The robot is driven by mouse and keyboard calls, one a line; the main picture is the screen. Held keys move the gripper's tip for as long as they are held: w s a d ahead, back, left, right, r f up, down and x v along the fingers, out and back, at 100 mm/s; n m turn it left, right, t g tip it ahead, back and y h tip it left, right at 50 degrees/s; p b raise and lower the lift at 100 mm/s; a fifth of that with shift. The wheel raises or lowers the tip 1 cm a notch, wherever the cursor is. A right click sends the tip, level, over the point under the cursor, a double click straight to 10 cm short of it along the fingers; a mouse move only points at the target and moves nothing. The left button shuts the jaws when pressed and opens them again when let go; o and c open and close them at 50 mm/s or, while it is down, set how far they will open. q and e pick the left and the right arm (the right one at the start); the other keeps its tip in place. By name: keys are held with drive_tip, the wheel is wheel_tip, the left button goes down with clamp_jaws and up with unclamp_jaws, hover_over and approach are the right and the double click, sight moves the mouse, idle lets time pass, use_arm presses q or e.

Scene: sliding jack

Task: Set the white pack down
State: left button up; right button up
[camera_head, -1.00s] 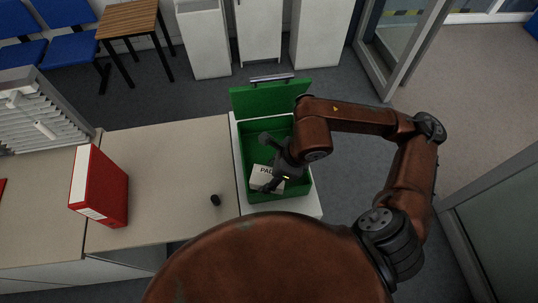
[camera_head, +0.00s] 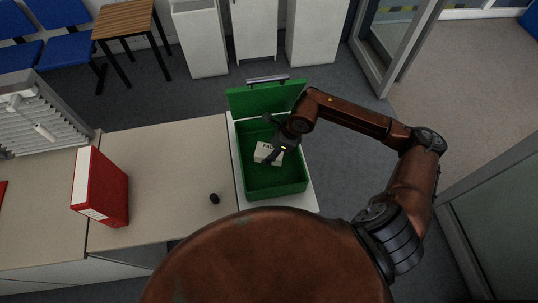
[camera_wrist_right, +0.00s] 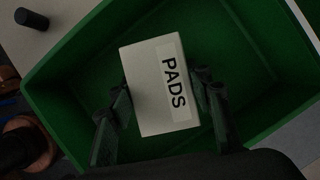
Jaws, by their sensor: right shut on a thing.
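The white pack (camera_head: 266,153), a box marked "PADS", is at the green open case (camera_head: 275,188). In the right wrist view the pack (camera_wrist_right: 152,75) lies between the two dark fingers of my right gripper (camera_wrist_right: 163,105), which is shut on it. The green floor and walls of the case (camera_wrist_right: 75,75) surround it in that view. In the head view my right gripper (camera_head: 275,140) is over the far half of the case. I cannot tell whether the pack touches the case floor. My left gripper is not in view.
The case's raised lid (camera_head: 265,98) with its grey handle stands at the far side. A red binder (camera_head: 105,188) and a small black object (camera_head: 214,198) are on the desk (camera_head: 170,165) to the left. The near half of the case is empty.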

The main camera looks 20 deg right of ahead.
drive_tip(key=shift+w+d+f, duration=0.1)
drive_tip(key=shift+f, duration=1.6)
drive_tip(key=shift+f, duration=0.15)
drive_tip(key=o, duration=1.2)
drive_tip(key=v, duration=1.2)
drive_tip(key=shift+b, duration=0.35)
